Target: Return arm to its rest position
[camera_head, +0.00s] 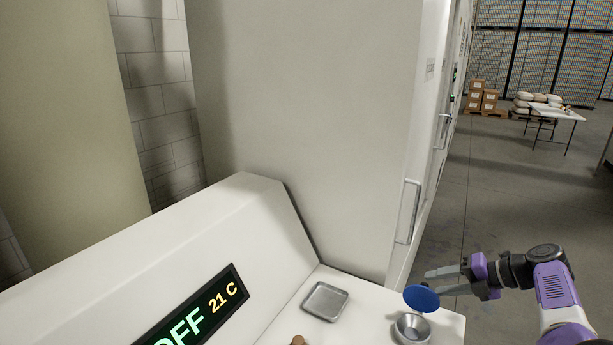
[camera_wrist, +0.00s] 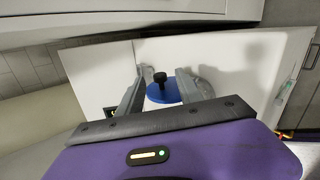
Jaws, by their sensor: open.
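My gripper (camera_head: 442,281) is at the lower right in the head view, its fingers pointing left, beside the white counter. In the wrist view my gripper (camera_wrist: 157,74) is open with its two fingers apart. A blue round lid (camera_head: 421,298) stands tilted up at the silver round cup (camera_head: 412,329) on the counter, just below and left of my fingers. In the wrist view the blue lid (camera_wrist: 164,94) and its black knob (camera_wrist: 160,77) show between and beyond the fingers. I see no contact with them, but the distance is hard to judge.
A metal tray (camera_head: 325,301) and a partly cut-off brown object (camera_head: 298,341) are on the counter. A display panel (camera_head: 196,313) reads OFF, 21 C. A tall white cabinet (camera_head: 310,120) with handles stands behind. Open floor (camera_head: 520,200) lies to the right, with a far table (camera_head: 556,113).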

